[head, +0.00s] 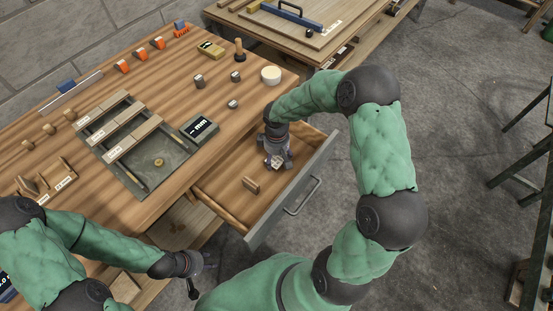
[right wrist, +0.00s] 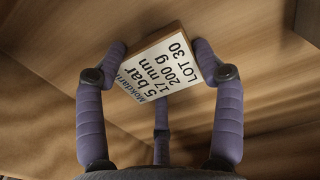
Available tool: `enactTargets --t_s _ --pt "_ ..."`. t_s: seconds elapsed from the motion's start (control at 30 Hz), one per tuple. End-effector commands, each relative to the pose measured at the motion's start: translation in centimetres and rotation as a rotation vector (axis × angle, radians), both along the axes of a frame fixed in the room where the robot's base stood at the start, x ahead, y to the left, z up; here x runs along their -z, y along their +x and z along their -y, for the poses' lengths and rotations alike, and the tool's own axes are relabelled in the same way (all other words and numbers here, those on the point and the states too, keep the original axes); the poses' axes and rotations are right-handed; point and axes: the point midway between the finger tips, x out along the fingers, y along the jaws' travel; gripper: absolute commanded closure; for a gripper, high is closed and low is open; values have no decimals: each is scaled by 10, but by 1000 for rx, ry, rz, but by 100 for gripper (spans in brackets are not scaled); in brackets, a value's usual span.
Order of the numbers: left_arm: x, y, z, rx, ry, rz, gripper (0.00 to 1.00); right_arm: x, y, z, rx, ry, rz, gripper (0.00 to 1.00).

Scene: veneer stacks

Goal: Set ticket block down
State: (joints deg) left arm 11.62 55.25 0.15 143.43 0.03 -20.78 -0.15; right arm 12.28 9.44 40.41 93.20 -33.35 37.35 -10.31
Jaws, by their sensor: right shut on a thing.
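The ticket block (right wrist: 157,62) is a small wooden block with a white printed label reading "5 bar, 17 mm, 200 g, LOT 30". My right gripper (right wrist: 160,75) is shut on it, with purple fingers at both sides and a third finger below. In the head view, my right gripper (head: 277,160) is inside the open drawer (head: 290,212), and the block's pale label (head: 274,162) shows between its fingers. Whether the block touches the drawer floor cannot be told. My left gripper (head: 196,272) hangs off the bench's front edge, away from the block; its finger state is unclear.
A small wooden piece (head: 251,185) stands in the drawer, left of my right gripper. The bench holds a dark tray (head: 150,182) with wooden strips, a scale-like box (head: 200,129), a white cup (head: 271,75) and small weights. The drawer floor has free room around.

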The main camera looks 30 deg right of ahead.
Motion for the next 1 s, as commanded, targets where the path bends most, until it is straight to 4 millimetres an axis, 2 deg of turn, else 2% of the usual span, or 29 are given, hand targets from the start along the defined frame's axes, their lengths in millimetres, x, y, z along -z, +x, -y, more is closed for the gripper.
enactTargets --t_s 0.33,0.37,0.4,0.43,0.83,1.0 --pt "2 0 0 0 0 1 60 3 0 0 0 0 1 64" --pt "1 0 0 0 0 1 60 2 0 0 0 0 1 23" --pt "1 0 0 0 0 1 60 2 0 0 0 -1 0 12" --pt "1 0 0 0 0 1 60 1 0 0 0 -1 0 8" --pt "-1 0 0 0 0 1 60 -1 0 0 0 0 1 8" --pt "-12 0 0 0 0 1 60 -21 1 0 0 -2 3 8"
